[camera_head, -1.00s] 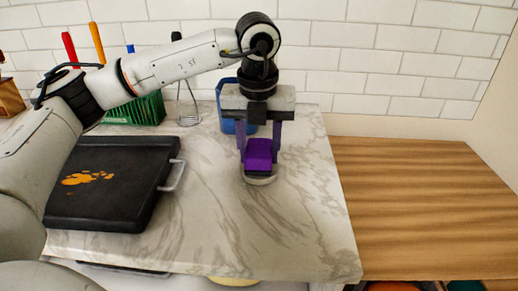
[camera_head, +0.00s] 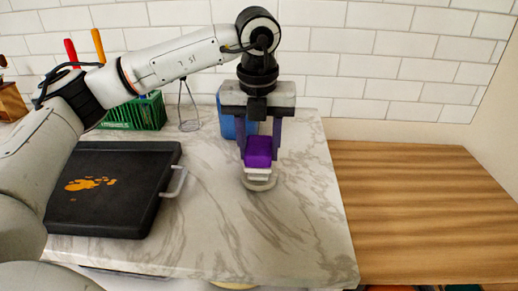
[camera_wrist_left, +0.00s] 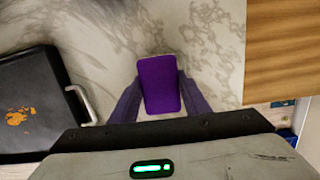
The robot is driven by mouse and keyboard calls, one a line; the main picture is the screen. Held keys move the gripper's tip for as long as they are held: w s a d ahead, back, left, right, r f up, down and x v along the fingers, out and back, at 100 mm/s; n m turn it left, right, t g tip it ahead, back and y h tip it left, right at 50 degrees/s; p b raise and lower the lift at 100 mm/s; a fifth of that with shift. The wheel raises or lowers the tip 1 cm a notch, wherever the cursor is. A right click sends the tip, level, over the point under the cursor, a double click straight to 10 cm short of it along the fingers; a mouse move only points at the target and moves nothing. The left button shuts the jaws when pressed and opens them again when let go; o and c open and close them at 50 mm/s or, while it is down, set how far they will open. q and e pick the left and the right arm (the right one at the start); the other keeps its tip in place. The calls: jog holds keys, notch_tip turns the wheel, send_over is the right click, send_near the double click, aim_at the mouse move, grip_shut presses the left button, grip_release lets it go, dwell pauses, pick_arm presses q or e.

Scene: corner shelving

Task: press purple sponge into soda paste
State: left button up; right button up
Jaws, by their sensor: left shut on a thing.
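The purple sponge (camera_head: 258,148) is held upright between the two fingers of my left gripper (camera_head: 262,150), which is shut on it. The sponge also shows between the fingers in the left wrist view (camera_wrist_left: 160,85). Below it on the marble counter is a small round pale dish (camera_head: 261,185), mostly covered by the sponge. A whitish band shows just under the sponge's purple front; I cannot tell whether it is paste or the sponge's lower part. The dish is hidden in the left wrist view. My right gripper is not in view.
A black griddle (camera_head: 105,215) with orange food residue and a grey handle lies left on the counter. Behind stand a blue container (camera_head: 228,128), a wire whisk (camera_head: 189,108) and a green basket (camera_head: 135,113). A wooden surface (camera_head: 420,210) adjoins at right. Marble beside the dish is clear.

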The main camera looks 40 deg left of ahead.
aim_at(259, 143)
pick_arm(q)
jog(key=shift+r+p, duration=1.35)
jog(key=shift+r, duration=0.9)
